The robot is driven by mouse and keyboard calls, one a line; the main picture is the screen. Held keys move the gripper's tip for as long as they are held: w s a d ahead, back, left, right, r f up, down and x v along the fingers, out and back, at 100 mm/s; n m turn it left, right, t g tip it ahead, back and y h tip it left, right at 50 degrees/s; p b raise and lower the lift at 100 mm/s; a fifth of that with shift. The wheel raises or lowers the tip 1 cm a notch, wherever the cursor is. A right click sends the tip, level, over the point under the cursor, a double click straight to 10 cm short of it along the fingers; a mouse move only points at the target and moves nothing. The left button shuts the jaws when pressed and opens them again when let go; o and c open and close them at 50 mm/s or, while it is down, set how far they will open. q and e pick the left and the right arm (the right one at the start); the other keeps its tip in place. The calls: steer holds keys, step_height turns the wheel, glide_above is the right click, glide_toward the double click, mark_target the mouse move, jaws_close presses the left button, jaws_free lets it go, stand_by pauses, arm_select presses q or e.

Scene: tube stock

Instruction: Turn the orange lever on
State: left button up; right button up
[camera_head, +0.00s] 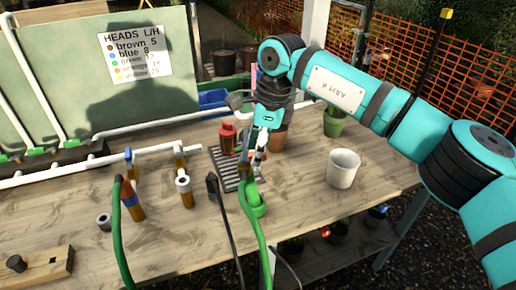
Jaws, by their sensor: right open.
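I cannot clearly pick out an orange lever. Several orange-brown fittings stand by the white pipes at the left of the bench. One upright piece (131,199) has an orange upper part and a blue band, with a green hose beside it. Another orange-brown fitting (187,199) has a white collar, and one more (180,164) stands behind it. My right gripper (258,158) is open, pointing down over the middle of the bench, right of these fittings. Its fingers overlap a terracotta pot and the dark slatted tray in the picture. My left gripper is not in view.
A red canister (228,138), slatted tray (222,172), terracotta pot (278,138), white mug (343,169) and green plant pot (334,124) stand on the bench (310,222). Green hoses (253,202) and a black one (225,215) rise at the front. A sign (135,54) hangs behind.

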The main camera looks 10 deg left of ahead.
step_height(320, 180, up, 12)
steer(key=d, duration=0.2)
steer(key=shift+d+f, duration=0.15)
steer(key=shift+f, duration=0.05)
steer(key=shift+w+f, duration=0.1)
